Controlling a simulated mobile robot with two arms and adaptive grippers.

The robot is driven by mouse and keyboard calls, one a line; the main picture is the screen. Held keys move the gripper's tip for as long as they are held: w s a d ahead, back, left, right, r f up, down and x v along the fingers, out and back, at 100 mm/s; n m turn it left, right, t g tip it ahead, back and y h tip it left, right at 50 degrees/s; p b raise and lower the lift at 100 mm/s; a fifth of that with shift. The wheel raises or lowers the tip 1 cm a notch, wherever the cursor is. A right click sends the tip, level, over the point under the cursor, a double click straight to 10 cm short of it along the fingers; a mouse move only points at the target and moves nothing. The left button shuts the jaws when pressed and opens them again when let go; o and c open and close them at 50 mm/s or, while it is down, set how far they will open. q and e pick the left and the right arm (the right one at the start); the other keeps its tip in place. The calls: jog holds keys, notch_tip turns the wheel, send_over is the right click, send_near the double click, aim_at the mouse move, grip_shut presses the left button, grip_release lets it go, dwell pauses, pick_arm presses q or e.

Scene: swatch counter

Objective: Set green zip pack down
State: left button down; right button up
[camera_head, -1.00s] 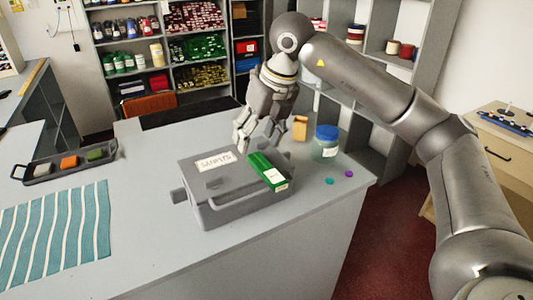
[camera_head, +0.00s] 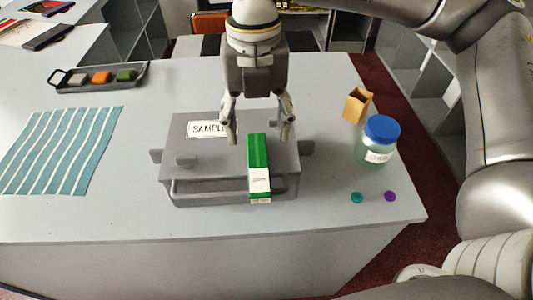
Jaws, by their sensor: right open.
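The green zip pack (camera_head: 258,158), a long green box with a white label, lies on the lid of the grey sample case (camera_head: 210,160). Its near end reaches the case's front edge, by the handle. My right gripper (camera_head: 259,138) is open above the case, one finger on each side of the pack's far part, with visible gaps between the fingers and the pack. How high the fingertips are above the lid is hard to tell. My left gripper is not in view.
A blue-lidded jar (camera_head: 379,141), a small tan box (camera_head: 356,105), a teal disc (camera_head: 357,197) and a purple disc (camera_head: 390,196) are right of the case. A tray of coloured blocks (camera_head: 100,77) and a striped teal cloth (camera_head: 62,150) lie left. The counter front (camera_head: 150,222) is clear.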

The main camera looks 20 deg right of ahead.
aim_at(258, 164)
jog(key=f, duration=0.3)
jog(key=shift+s+a+f+p, duration=0.1)
jog(key=shift+a+f+p, duration=0.1)
jog(key=shift+a+p, duration=0.1)
jog(key=shift+d+f+p, duration=0.25)
jog(key=shift+f+p, duration=0.15)
jog(key=shift+f, duration=0.15)
jog(key=f+p, duration=0.1)
jog(key=f, duration=0.2)
jog(key=shift+s+a+f+p, duration=0.15)
jog(key=shift+s+f+p, duration=0.1)
jog(key=shift+s+p, duration=0.1)
jog(key=shift+w+f, duration=0.1)
jog(key=shift+f, duration=0.4)
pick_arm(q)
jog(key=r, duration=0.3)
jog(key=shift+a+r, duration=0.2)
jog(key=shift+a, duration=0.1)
pick_arm(e)
jog(key=c, duration=1.2)
jog(key=shift+r, duration=0.1)
